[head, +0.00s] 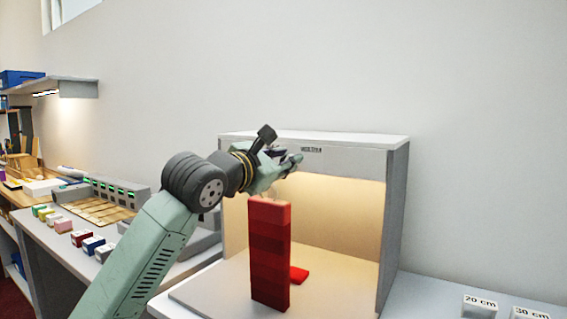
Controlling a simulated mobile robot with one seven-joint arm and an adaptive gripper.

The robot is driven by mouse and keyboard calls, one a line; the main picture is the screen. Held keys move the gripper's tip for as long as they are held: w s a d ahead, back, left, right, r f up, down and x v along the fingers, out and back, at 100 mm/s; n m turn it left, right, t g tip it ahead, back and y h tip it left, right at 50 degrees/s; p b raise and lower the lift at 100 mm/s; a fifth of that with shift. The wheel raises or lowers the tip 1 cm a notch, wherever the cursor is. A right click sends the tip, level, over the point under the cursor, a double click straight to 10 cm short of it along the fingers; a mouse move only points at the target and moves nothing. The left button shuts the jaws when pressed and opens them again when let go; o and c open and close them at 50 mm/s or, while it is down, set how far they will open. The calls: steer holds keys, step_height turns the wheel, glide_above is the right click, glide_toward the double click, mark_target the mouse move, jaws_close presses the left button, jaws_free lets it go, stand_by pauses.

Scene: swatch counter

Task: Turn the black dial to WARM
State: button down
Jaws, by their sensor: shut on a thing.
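My gripper (287,161) is at the upper front panel of the light booth (355,160), left of a small dark label (311,150) too small to read. It is shut on the black dial, which the fingers and wrist largely hide. The dial's pointer and its position marks cannot be made out. The booth's inside (345,220) glows a warm yellowish colour.
Small coloured blocks (81,238) line the left counter. White blocks marked 20 cm (479,305) and 30 cm (529,312) are at right.

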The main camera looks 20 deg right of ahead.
steer(key=shift+r, duration=0.1)
stand_by(0.3)
steer(key=c, duration=1.3)
jaws_free()
steer(key=shift+c, duration=0.2)
steer(key=v, duration=1.2)
